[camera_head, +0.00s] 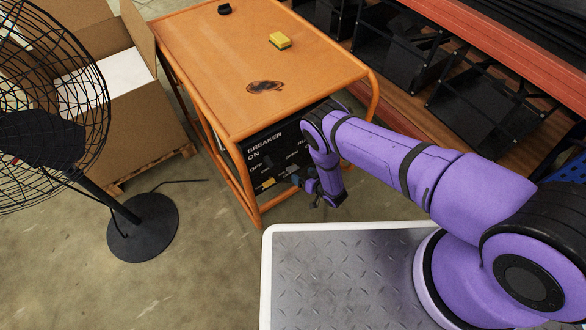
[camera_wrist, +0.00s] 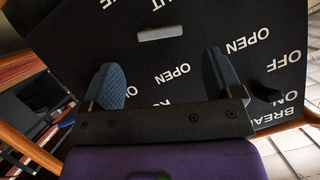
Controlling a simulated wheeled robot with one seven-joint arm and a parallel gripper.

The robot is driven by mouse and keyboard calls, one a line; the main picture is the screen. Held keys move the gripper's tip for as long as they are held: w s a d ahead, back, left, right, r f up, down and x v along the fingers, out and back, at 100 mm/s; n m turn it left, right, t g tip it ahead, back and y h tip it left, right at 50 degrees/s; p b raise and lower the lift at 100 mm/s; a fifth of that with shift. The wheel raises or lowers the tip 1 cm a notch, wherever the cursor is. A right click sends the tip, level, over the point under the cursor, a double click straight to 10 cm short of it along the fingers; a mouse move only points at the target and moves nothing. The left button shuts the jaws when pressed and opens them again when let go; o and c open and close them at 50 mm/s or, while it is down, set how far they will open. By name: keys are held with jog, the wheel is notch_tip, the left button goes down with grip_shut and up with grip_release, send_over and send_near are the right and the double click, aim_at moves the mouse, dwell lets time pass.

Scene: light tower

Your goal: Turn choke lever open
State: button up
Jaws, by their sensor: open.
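The black control panel (camera_head: 262,160) is on the near side of the orange frame, with white labels such as BREAKER, ON, OFF and OPEN. In the wrist view the panel (camera_wrist: 180,60) appears upside down. A light grey lever or handle (camera_wrist: 160,33) lies across it, beyond my fingertips and near the OPEN labels. No readable label names it as the choke. A dark lever (camera_wrist: 265,92) sits right of my fingers, near OFF and ON. My gripper (camera_wrist: 163,75) is open and empty in front of the panel. My wrist and gripper (camera_head: 308,185) hide the panel's right part in the head view.
The orange frame's tabletop (camera_head: 220,70) holds a yellow sponge-like block (camera_head: 279,41) and a small black object (camera_head: 224,9). A black fan (camera_head: 140,225) and a cardboard box (camera_head: 125,120) stand left. Shelving (camera_head: 480,110) runs along the right.

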aim_at(294, 169)
jog(key=x, duration=0.6)
jog(key=shift+w+a+f, duration=0.1)
jog(key=shift+w+a, duration=0.1)
jog(key=shift+w, duration=0.05)
jog(key=c, duration=0.9)
